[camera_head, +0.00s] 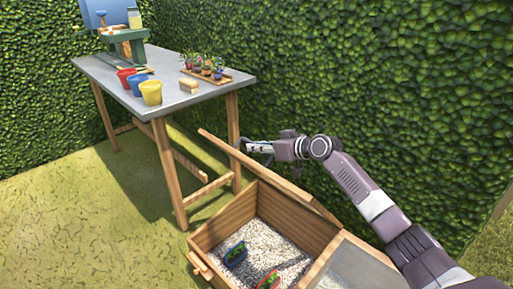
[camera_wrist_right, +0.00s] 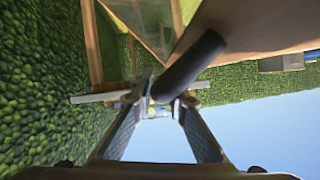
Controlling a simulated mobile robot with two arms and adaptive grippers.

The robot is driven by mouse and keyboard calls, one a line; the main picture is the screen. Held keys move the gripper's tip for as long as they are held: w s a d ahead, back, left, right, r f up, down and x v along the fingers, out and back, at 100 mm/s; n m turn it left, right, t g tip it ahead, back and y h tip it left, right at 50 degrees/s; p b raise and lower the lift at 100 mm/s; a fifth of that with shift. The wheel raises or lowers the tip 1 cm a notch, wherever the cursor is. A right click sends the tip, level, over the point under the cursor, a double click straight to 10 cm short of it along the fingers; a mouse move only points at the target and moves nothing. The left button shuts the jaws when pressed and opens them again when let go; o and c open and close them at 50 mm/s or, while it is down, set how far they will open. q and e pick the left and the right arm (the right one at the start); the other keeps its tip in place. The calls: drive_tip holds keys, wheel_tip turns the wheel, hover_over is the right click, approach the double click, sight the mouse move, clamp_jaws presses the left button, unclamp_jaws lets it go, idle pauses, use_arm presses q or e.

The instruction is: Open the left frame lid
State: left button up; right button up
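The left frame is a wooden box (camera_head: 214,229) with pale gravel inside. Its lid (camera_head: 270,174) stands raised at the back edge, seen nearly edge-on in the head view. My right gripper (camera_head: 258,146) is behind the raised lid, near its upper part. In the right wrist view a dark round handle (camera_wrist_right: 190,66) juts from the lid's wood (camera_wrist_right: 250,28). Its end lies near and between my fingertips (camera_wrist_right: 164,99). The fingers are apart with background showing between them; firm contact is not clear. My left gripper is out of view.
A blue pot (camera_head: 235,255) and a red pot (camera_head: 268,281) with plants sit in the gravel. The adjoining right lid (camera_head: 352,268) lies shut. A table (camera_head: 118,82) with buckets stands behind left. A hedge (camera_head: 350,70) closes the back.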

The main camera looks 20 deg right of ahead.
drive_tip(key=shift+o, duration=1.4)
drive_tip(key=shift+s, duration=0.1)
drive_tip(key=v, duration=1.2)
